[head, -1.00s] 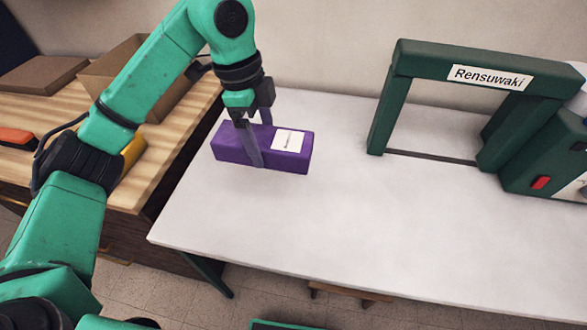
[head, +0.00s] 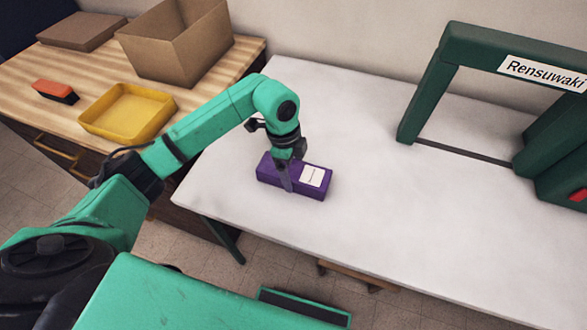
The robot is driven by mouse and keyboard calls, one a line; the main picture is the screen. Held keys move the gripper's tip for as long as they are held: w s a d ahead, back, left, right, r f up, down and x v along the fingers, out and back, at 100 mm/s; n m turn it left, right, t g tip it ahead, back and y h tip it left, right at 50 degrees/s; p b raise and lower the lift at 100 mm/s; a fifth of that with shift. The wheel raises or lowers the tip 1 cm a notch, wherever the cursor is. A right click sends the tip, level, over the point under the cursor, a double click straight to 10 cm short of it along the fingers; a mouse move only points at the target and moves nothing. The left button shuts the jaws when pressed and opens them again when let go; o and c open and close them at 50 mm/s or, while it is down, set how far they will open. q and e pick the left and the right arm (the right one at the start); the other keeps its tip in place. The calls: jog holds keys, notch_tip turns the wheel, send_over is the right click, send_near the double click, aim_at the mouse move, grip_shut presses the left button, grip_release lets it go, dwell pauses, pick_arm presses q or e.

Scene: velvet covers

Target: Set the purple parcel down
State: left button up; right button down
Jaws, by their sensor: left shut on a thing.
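The purple parcel (head: 268,173) is a long box with a white label on its top, in the middle of the head view. It is at the left part of the white table (head: 400,230). My left gripper (head: 287,178) reaches down over it and is shut on it, one finger showing against its near side. The far finger is mostly hidden. The parcel looks level and at or very near the table top; I cannot tell if it touches. My right gripper is not in view.
A green frame (head: 424,100) labelled Rensuwaki stands on the table at the right. A wooden bench (head: 62,100) at the left bears an open cardboard box (head: 165,58), a yellow tray (head: 101,132), an orange-and-black object (head: 55,91) and a flat brown box (head: 80,31). The table's middle is clear.

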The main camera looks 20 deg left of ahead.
pick_arm(q)
jog(key=shift+f, duration=0.1)
jog(key=o, duration=1.5)
jog(key=shift+r, duration=0.2)
jog(key=r, duration=0.4)
jog(key=a+r+b, duration=0.1)
jog(key=r, duration=0.6)
jog(key=shift+a+r+b, duration=0.4)
